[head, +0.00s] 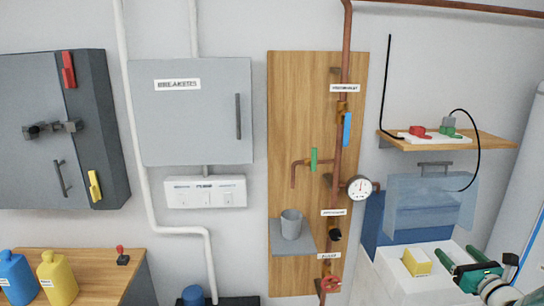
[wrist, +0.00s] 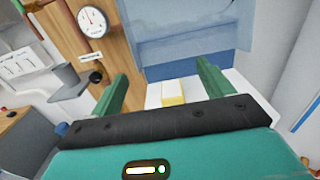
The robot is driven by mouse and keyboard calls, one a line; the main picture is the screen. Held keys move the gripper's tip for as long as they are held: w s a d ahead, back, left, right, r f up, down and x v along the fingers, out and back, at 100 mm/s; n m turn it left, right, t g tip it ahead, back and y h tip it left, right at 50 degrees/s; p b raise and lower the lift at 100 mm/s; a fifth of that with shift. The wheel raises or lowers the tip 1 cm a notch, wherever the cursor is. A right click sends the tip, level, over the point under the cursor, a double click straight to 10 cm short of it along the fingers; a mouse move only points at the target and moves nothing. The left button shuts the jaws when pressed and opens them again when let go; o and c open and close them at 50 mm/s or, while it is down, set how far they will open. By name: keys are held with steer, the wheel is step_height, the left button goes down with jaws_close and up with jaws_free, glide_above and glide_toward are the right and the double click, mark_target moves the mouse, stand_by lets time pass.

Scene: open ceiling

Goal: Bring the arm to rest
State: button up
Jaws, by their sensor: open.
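My gripper (head: 455,250) is at the lower right of the head view, with its green fingers spread apart. The wrist view shows my gripper (wrist: 163,69) from behind, with nothing between the fingers. A yellow block (head: 417,262) sits on or in a white box-like fixture (head: 384,258) to the left of my gripper in the head view. In the wrist view the yellow block (wrist: 173,92) lies beyond the palm, between the two fingers in the picture, apart from both. Most of my arm is out of frame.
A translucent blue cover (head: 432,203) stands over the white fixture, close to my gripper. A wooden shelf (head: 450,143) with cables is above. Left are a pipe board with a gauge (head: 360,187) and a small shelf with a grey cup (head: 291,224). A pale cylinder (head: 522,210) borders the right.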

steer(key=s+a+r+n+g+y, duration=0.2)
steer(key=a+n+g+y, duration=0.2)
steer(key=a+n, duration=0.75)
steer(key=s+a+r+n+g+y, duration=0.25)
steer(key=a+n+g, duration=0.25)
steer(key=a, duration=1.3)
steer(key=s+a+f+n+g+h, duration=0.1)
steer(key=s+a+n+g, duration=0.3)
steer(key=s+a+n, duration=0.45)
steer(key=s+d+n+h, duration=0.1)
steer(key=s+n+h, duration=0.5)
steer(key=s+n, duration=0.4)
steer(key=shift+s+d+r+n+t, duration=0.3)
steer(key=shift+s+r, duration=0.15)
steer(key=shift+s, duration=0.25)
steer(key=shift+c, duration=0.4)
